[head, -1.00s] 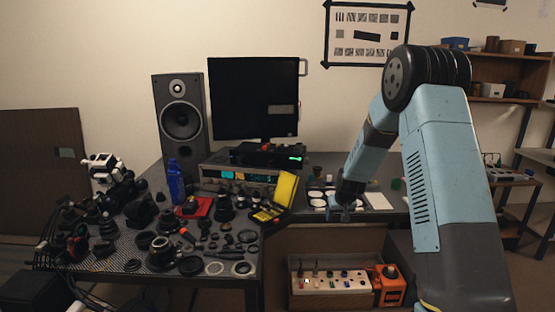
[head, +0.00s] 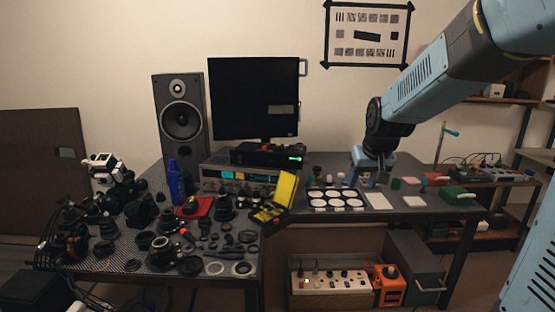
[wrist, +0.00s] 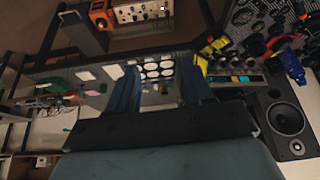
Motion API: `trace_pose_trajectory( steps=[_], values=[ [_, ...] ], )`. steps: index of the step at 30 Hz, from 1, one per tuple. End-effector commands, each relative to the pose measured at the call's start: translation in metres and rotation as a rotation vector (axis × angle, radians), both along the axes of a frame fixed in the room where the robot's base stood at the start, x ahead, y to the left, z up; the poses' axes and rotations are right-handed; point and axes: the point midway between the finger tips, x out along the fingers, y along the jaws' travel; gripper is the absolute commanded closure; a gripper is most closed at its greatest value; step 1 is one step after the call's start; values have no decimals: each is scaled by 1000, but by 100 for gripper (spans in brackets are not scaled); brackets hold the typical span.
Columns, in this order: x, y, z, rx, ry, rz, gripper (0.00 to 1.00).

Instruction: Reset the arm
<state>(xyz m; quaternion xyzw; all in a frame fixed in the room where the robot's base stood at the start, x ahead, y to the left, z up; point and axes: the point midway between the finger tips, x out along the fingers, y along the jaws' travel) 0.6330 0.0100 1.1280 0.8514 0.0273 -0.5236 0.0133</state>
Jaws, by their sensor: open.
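My gripper (head: 370,180) hangs from my raised arm over the right part of the desk, above the area beside the tray of white discs (head: 336,208). In the wrist view my gripper (wrist: 158,92) has its two blue fingers spread apart with nothing between them. The tray of white discs (wrist: 158,70) shows beyond the fingers. My forearm comes in from the upper right of the head view. Whether the fingertips touch the desk is not clear.
Lens parts crowd the left desk, with a blue bottle (head: 175,182) and yellow case (head: 283,195). A monitor (head: 254,98) and speaker (head: 181,115) stand behind. A green box (head: 457,195) lies at the right. An orange box (head: 389,285) stands below.

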Motion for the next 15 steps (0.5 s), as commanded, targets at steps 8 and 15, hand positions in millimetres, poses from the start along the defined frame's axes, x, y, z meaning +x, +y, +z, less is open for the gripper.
trace_pose_trajectory(
  steps=[8,15],
  values=[
    [-80,-2,35,-4,-12,-16,49],
    [-149,-5,49,-6,-19,-33,49]
  ],
)
